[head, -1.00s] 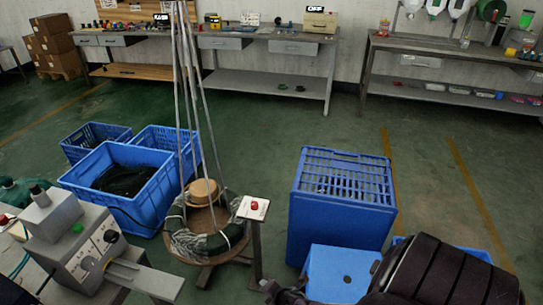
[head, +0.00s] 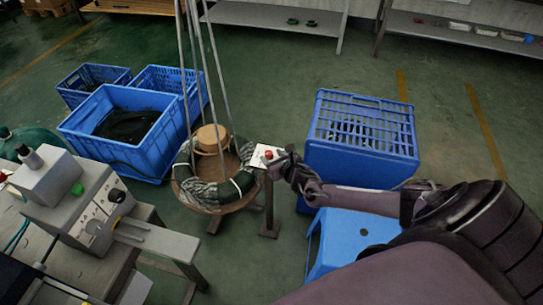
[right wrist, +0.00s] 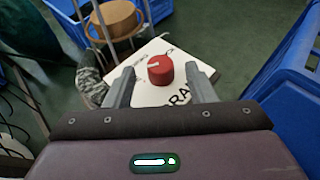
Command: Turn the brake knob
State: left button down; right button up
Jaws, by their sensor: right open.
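The red brake knob (head: 268,155) sits on a white plate (head: 258,161) on top of a dark post. In the right wrist view the knob (right wrist: 160,69) has a pale pointer mark, and the white plate (right wrist: 150,93) carries printed letters, partly hidden by my gripper. My right gripper (head: 284,162) is at the plate's right edge in the head view. In the right wrist view its two fingers (right wrist: 160,85) are apart, one on each side of the knob and on the near side of it, with nothing held. My left gripper is not in view.
A wooden reel (head: 212,190) with coiled cable stands just left of the post, with upright rods. A blue crate stack (head: 360,150) and a blue stool (head: 350,245) are close on the right. A grey machine (head: 85,205) stands at left.

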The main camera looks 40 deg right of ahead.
jog(key=shift+w+f, duration=0.3)
jog(key=shift+w, duration=0.25)
jog(key=shift+w+d+f, duration=0.1)
jog(key=shift+w, duration=0.25)
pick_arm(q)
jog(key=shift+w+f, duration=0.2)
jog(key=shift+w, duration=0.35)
pick_arm(e)
jog(key=c, duration=1)
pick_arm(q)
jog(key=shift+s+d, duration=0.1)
pick_arm(e)
jog(key=shift+o, duration=0.2)
